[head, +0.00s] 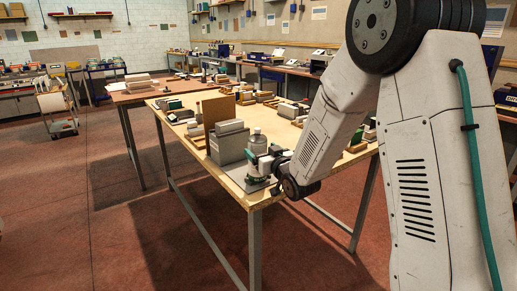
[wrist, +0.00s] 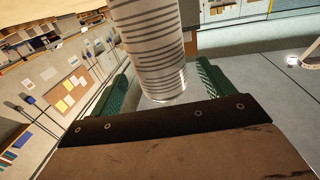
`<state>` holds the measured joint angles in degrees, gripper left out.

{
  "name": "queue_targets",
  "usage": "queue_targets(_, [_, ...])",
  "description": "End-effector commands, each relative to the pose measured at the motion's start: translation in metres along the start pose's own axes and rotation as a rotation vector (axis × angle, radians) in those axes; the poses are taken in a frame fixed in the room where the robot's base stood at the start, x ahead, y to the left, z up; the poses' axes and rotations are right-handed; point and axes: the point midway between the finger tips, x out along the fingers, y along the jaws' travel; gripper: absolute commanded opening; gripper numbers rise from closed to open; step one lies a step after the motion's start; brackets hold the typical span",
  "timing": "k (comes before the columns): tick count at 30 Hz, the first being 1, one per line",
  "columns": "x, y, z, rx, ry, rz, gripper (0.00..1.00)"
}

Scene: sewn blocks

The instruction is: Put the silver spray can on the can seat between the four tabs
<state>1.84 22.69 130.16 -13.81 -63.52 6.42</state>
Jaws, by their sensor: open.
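The silver spray can (head: 258,142) stands upright near the table's front corner, beside a grey box. It also fills the upper middle of the wrist view (wrist: 155,45), with dark bands around its body. My gripper (head: 262,166) is at the can, low on it. In the wrist view its two green fingers (wrist: 162,70) are apart, one to each side of the can, with a visible gap on the right. The can's foot is hidden behind the gripper in the head view. I cannot make out the can seat or its four tabs.
The grey box (head: 229,146) stands just left of the can, with a brown board (head: 216,109) behind it. The wooden table (head: 174,116) carries several small blocks and boxes farther back. Its front edge is close to my gripper. Red floor (head: 125,235) is open to the left.

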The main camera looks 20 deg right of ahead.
Motion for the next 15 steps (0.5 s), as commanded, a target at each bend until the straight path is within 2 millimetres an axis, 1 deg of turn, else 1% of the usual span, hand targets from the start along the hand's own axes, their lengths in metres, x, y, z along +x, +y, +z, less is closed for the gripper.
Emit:
queue_targets(1, [-0.013,0.001,-0.001,0.000,-0.001,0.001,0.81])
queue_targets(6, [-0.049,0.000,-0.001,0.000,0.000,0.001,0.81])
queue_targets(10, [-0.070,0.001,0.000,0.000,-0.001,0.001,0.81])
queue_targets(15, [-0.083,0.000,0.000,0.000,0.000,-0.001,0.81])
